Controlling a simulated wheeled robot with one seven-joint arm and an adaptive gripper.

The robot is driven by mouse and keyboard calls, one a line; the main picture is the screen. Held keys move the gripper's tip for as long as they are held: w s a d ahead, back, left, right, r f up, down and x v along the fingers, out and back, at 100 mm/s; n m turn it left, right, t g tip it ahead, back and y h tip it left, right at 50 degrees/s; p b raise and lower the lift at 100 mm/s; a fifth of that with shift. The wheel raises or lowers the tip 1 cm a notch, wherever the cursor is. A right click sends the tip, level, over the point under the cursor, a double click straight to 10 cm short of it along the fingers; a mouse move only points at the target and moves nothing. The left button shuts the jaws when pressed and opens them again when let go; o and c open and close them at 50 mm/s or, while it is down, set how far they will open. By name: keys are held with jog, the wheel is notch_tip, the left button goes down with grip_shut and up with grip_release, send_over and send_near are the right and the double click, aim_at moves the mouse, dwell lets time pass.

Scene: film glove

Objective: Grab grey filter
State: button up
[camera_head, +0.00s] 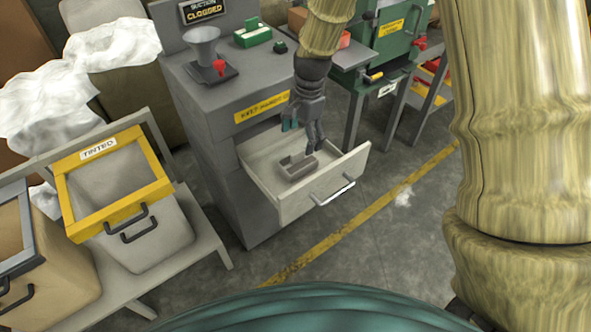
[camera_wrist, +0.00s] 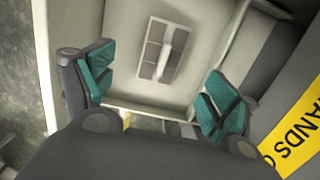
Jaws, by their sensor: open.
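A small grey framed block with a raised bar across its middle, which looks like the grey filter (camera_head: 298,168), lies in the open drawer (camera_head: 338,178) of a grey cabinet. It also shows in the wrist view (camera_wrist: 163,50), between and beyond the fingertips, with dark panes on both sides of the pale bar. My gripper (camera_head: 304,136) hangs over the drawer, pointing down. In the wrist view its teal-padded fingers (camera_wrist: 160,88) are spread wide with nothing between them. The gripper appears apart from the filter; the exact height is hard to tell.
The drawer's walls surround the filter, and its front has a metal handle (camera_head: 332,193). The grey cabinet (camera_head: 215,110) carries a funnel device (camera_head: 205,50) and a green box (camera_head: 253,33). A yellow-rimmed "TINTED" bin (camera_head: 150,225) stands left. A green machine (camera_head: 385,45) stands right.

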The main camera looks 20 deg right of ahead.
send_over(297, 162)
jog(key=f, duration=0.5)
jog(key=shift+d, duration=0.4)
jog(key=shift+w+a+f, duration=0.1)
jog(key=shift+a+f, duration=0.1)
jog(key=shift+f, duration=1.25)
jog(key=shift+w+a+f, duration=0.1)
jog(key=shift+a+f, duration=0.1)
jog(key=shift+f, duration=1.2)
jog(key=shift+c, duration=0.3)
jog(key=c, duration=1.1)
